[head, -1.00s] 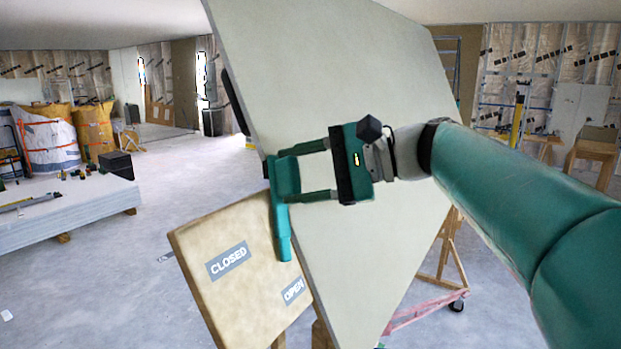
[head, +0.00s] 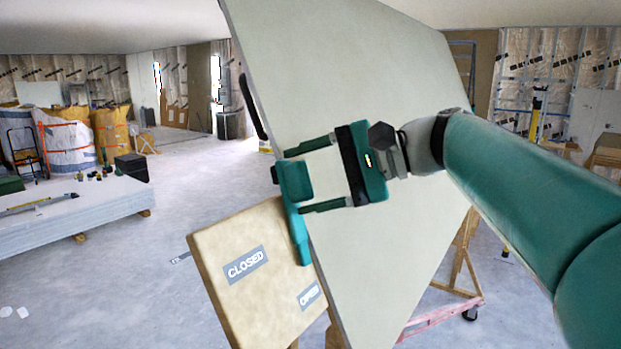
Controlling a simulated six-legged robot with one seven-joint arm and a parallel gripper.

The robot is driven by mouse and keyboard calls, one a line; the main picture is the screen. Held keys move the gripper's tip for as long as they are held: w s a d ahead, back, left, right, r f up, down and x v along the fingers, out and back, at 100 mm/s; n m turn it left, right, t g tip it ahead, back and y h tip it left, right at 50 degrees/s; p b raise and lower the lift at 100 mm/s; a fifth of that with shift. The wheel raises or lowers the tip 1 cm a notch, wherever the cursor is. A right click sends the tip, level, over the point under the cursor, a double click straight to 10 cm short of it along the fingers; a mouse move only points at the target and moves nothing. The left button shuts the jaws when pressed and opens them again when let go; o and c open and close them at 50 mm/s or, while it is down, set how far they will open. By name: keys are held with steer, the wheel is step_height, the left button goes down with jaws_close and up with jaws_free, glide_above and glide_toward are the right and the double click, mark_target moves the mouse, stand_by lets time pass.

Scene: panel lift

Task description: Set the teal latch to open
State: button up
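The teal latch (head: 297,215) is at the left edge of the tilted pale panel (head: 390,80), with its bar hanging down. The bar's lower end is just above the OPEN label (head: 310,295) on the tan board (head: 225,295). The CLOSED label (head: 246,264) is to the left of the bar. My gripper (head: 293,181) reaches in from the right. Its two fingers are spread above and below the latch's upper block, with a small gap seeming to show. The fingertips' far side is partly hidden.
The large panel fills the middle. A stack of pale boards (head: 75,215) lies at left, with small items on top. A wheeled pink stand (head: 440,315) is below the panel. The grey floor (head: 180,200) between the stack and the board is mostly clear.

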steer(key=shift+o, duration=0.5)
steer(key=shift+w, duration=0.1)
steer(key=v, duration=1.3)
steer(key=shift+d, duration=0.4)
stand_by(0.6)
